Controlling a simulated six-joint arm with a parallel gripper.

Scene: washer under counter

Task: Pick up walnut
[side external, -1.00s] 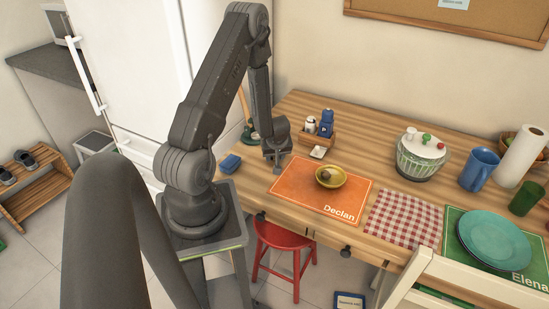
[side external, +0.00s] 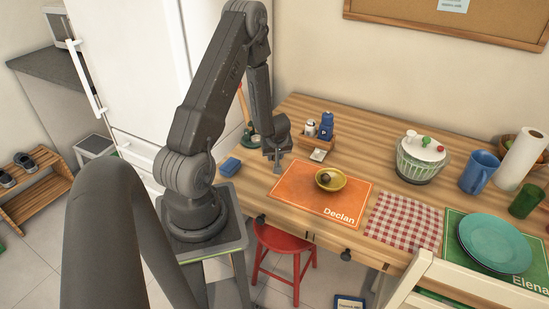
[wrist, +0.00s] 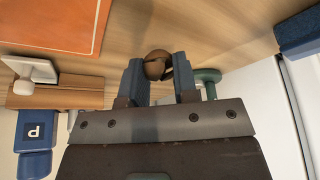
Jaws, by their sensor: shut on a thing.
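My gripper (side external: 278,169) is low over the wooden table, just left of the orange placemat in the side view. In the wrist view my gripper (wrist: 160,75) is shut on a round brown walnut (wrist: 156,65), which sits between the fingertips. The walnut in the jaws is too small to make out in the side view.
A wooden caddy (side external: 322,141) with shakers stands just behind my gripper. A blue box-like thing (side external: 230,166) lies to the left at the table edge.

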